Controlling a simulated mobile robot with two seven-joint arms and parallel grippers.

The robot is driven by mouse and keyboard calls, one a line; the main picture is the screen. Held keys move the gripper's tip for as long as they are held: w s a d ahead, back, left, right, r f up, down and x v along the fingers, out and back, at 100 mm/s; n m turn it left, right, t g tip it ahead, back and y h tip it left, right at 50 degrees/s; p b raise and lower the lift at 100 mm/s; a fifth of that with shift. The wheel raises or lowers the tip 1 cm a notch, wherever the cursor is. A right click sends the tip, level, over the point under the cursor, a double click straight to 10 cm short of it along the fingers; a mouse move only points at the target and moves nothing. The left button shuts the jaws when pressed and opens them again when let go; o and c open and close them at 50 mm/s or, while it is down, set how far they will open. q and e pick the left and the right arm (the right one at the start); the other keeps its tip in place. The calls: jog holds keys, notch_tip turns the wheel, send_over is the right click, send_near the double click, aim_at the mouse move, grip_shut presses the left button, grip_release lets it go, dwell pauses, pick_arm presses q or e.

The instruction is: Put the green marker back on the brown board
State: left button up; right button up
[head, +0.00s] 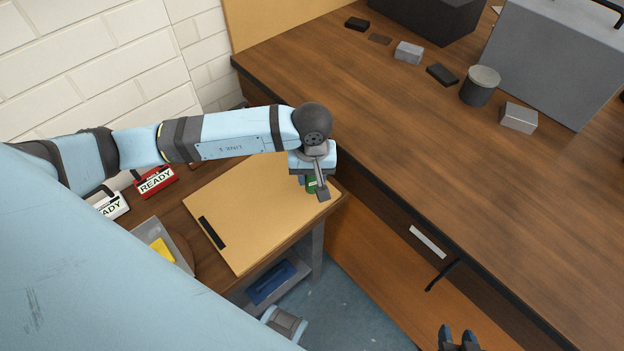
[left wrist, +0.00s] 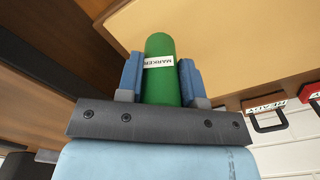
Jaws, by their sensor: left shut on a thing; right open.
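The green marker (left wrist: 161,68) with a white MARKER label is between the two blue fingers of my left gripper (left wrist: 161,75), which is shut on it. I cannot tell whether the marker touches the board. My right gripper (head: 458,338) is open at the bottom edge of the head view, away from the board.
A black strip (head: 212,232) lies on the board's left part. A red READY tag (head: 156,182), a white READY tag (head: 112,206) and a grey tray (head: 160,241) with a yellow thing are left of it. A large workbench (head: 400,120) with several blocks stands right, close by.

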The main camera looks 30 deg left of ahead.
pick_arm(q)
notch_tip(320, 180, down, 3)
jog(key=shift+r, duration=0.2)
jog(key=shift+f, duration=0.15)
jog(key=o, duration=0.9)
